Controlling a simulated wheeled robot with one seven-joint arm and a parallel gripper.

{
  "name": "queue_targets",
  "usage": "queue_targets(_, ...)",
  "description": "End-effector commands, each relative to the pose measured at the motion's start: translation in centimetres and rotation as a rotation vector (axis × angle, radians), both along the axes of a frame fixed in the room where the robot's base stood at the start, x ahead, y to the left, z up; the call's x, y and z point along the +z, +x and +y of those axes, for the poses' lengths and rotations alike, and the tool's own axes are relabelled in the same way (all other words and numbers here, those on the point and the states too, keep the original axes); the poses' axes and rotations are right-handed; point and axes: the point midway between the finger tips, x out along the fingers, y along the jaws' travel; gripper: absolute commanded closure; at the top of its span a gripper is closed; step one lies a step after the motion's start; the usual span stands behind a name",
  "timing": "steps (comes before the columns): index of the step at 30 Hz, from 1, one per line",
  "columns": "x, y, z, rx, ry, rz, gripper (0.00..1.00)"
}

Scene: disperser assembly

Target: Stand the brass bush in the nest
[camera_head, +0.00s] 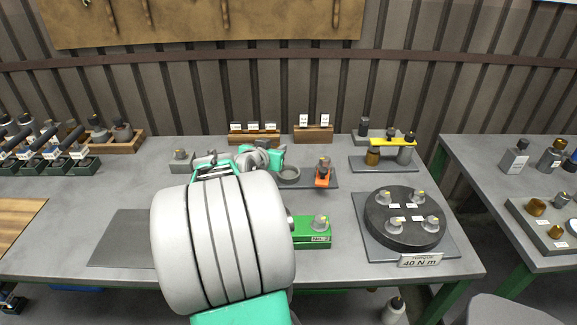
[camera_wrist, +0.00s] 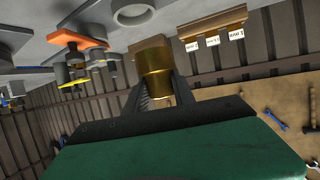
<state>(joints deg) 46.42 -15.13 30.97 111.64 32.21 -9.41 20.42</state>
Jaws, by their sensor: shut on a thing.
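The brass bush (camera_wrist: 157,82) is held between the two dark fingers of my gripper (camera_wrist: 160,97) in the wrist view. The wrist picture is turned over, with the bench at the top. In the head view my gripper (camera_head: 262,157) is over the back middle of the bench, largely behind my own arm, and I cannot make out the bush there. A round grey ring with an open middle (camera_head: 289,182), which looks like the nest, is just right of my gripper. The ring also shows at the top of the wrist view (camera_wrist: 132,16), apart from the bush.
An orange fixture (camera_head: 322,180) stands close right of the ring. Wooden label racks (camera_head: 254,138) are behind. A green block (camera_head: 312,241) and a dark round turntable (camera_head: 381,232) stand in front and right. A dark flat mat (camera_head: 122,242) at front left is clear.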

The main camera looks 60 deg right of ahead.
Motion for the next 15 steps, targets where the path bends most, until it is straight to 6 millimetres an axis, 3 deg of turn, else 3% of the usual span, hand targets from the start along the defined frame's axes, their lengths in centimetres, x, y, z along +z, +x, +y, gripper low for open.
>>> queue_targets(2, -0.8, -0.8, -2.4, -0.007, 0.001, 0.001, 1.0)
queue_targets(6, -4.2, -1.1, -4.8, -0.001, 0.001, 0.002, 1.0)
queue_targets(15, -7.8, -1.4, -6.8, 0.002, 0.001, 0.002, 1.0)
